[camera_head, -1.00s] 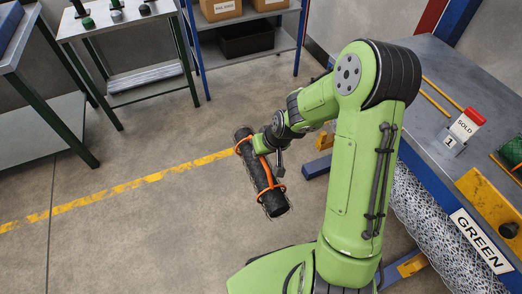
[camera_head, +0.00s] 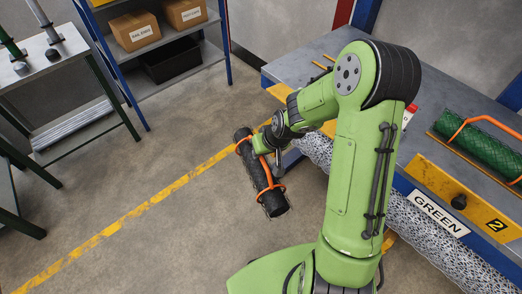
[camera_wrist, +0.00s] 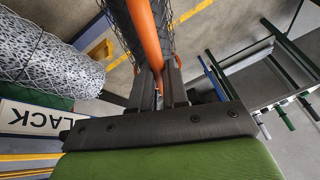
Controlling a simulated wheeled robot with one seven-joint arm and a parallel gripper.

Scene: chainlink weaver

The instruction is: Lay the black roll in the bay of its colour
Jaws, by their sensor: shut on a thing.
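The black roll (camera_head: 254,170) is a dark mesh cylinder with an orange carrying frame. It hangs tilted in the air over the floor, left of the bench, in the head view. My gripper (camera_head: 263,152) is shut on its orange handle. In the wrist view the fingers (camera_wrist: 159,82) close around the orange handle (camera_wrist: 148,38), with the dark mesh roll (camera_wrist: 124,20) behind it. A sign reading "LACK", its first letter cut off (camera_wrist: 35,119), shows at the left of the wrist view. The black bay itself is not clearly visible.
The grey bench (camera_head: 290,70) stands at the right, with a "GREEN" sign (camera_head: 437,213), a yellow plate marked 2 (camera_head: 450,190) and a green roll (camera_head: 485,145) on top. Silvery mesh rolls (camera_head: 420,235) lie below it. A blue shelf (camera_head: 190,62) stands behind. Open floor lies left.

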